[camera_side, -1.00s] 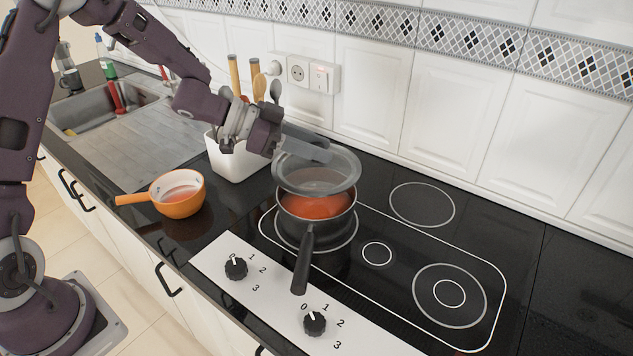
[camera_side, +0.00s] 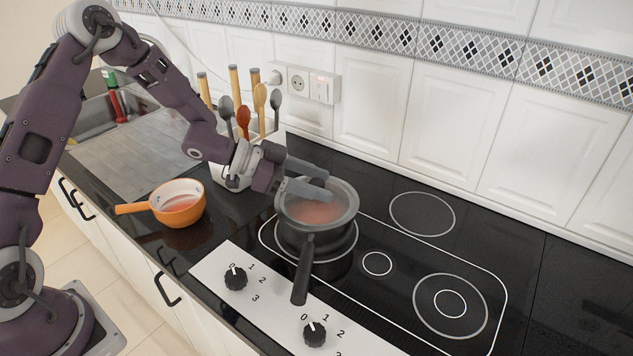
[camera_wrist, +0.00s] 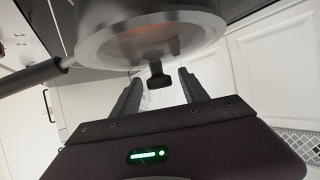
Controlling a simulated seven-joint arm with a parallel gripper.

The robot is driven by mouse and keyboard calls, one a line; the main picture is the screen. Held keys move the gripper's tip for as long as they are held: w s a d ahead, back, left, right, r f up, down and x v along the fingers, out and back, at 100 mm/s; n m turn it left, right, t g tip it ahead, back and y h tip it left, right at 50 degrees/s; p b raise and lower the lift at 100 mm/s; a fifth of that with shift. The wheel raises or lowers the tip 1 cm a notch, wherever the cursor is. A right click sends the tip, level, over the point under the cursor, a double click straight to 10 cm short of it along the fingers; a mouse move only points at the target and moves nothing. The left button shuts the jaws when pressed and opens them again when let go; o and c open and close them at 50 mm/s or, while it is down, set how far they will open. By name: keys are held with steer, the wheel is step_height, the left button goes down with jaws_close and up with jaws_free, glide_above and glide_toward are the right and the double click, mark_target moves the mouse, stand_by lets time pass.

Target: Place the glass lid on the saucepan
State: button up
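The glass lid (camera_side: 318,212) lies over the top of the saucepan (camera_side: 300,238), and the red contents show dimly through it. It looks level and seated on the rim. The saucepan is dark grey, with its handle pointing to the front. In the wrist view the lid (camera_wrist: 108,48) shows its pale rim and its dark knob (camera_wrist: 158,77). My gripper (camera_side: 324,183) is open at the lid's back left edge in the side view. In the wrist view the fingers of my gripper (camera_wrist: 160,82) stand apart on either side of the knob, with gaps, not clamping it.
An orange pan (camera_side: 180,205) stands to the left. A white utensil holder (camera_side: 232,176) with several spoons is behind my wrist. Control knobs (camera_side: 236,278) are at the front. The right rings are clear.

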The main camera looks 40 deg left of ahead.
steer(key=s+a+r+n+t+y, duration=0.1)
steer(key=s+a+r+n+y, duration=0.2)
steer(key=s+a+r+y, duration=0.5)
steer(key=s+a+r+n+t+y, duration=0.1)
steer(key=s+a+r+n+y, duration=0.35)
steer(key=r, duration=0.55)
steer(key=s+d+f+n+g+h, duration=0.1)
steer(key=s+d+g, duration=0.1)
steer(key=s, duration=0.8)
steer(key=s+d+f+n+g+h, duration=0.1)
steer(key=s+d, duration=0.3)
steer(key=s, duration=0.7)
steer(key=shift+s+d+f+g+h, duration=0.2)
steer(key=shift+d+g+h, duration=0.15)
steer(key=shift+g, duration=0.45)
